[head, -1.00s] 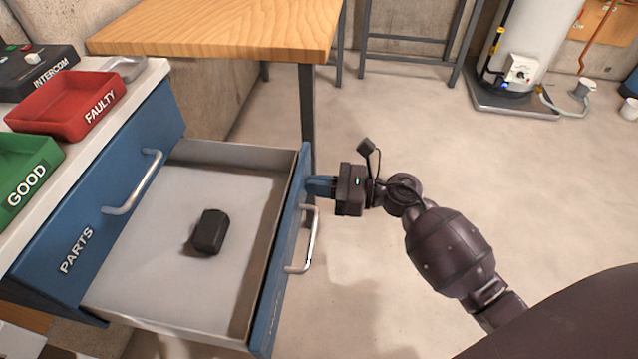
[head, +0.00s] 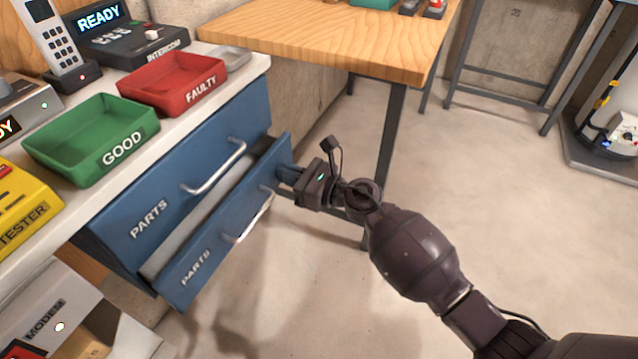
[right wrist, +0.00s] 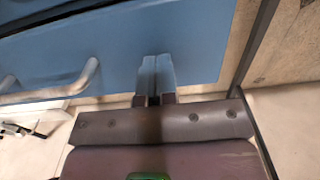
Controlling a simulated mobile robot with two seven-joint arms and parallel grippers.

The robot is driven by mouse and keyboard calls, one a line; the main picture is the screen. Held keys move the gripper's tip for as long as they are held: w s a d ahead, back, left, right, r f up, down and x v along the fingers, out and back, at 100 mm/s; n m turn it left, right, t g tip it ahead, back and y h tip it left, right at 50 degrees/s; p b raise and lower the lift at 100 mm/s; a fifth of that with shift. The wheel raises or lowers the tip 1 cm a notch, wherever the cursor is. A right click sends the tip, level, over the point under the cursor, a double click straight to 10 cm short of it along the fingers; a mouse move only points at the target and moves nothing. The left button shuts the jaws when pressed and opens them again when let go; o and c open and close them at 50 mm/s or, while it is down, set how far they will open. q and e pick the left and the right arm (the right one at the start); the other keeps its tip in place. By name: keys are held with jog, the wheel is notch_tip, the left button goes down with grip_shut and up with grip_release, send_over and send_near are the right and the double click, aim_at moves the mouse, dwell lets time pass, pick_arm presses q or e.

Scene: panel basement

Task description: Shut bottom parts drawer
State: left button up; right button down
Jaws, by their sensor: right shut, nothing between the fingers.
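The bottom parts drawer (head: 225,232) has a blue front marked PARTS and a silver handle (head: 250,218). It stands partly open, with a narrow strip of its light inside showing; its contents are hidden. My right gripper (head: 284,173) is shut and empty, its fingertips at the drawer front near its far right end. In the right wrist view the shut fingers (right wrist: 155,75) point at the blue drawer front (right wrist: 195,45), seemingly touching it. The upper parts drawer (head: 180,190) above is flush with the cabinet. My left gripper is not in view.
On the white worktop stand a green GOOD tray (head: 50,150), a red FAULTY tray (head: 140,85), an intercom (head: 125,40) and a yellow tester (head: 20,205). A wooden table (head: 340,40) stands behind, its leg (head: 388,150) close to my right arm. The floor (head: 500,200) to the right is clear.

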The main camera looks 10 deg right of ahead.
aim_at(269, 168)
jog(key=x, duration=0.4)
jog(key=shift+w+a, duration=0.15)
jog(key=shift+a+r, duration=0.1)
jog(key=shift+r, duration=0.05)
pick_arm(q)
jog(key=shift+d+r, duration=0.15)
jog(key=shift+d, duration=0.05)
pick_arm(e)
jog(key=shift+w+r, duration=0.1)
jog(key=shift+r, duration=0.05)
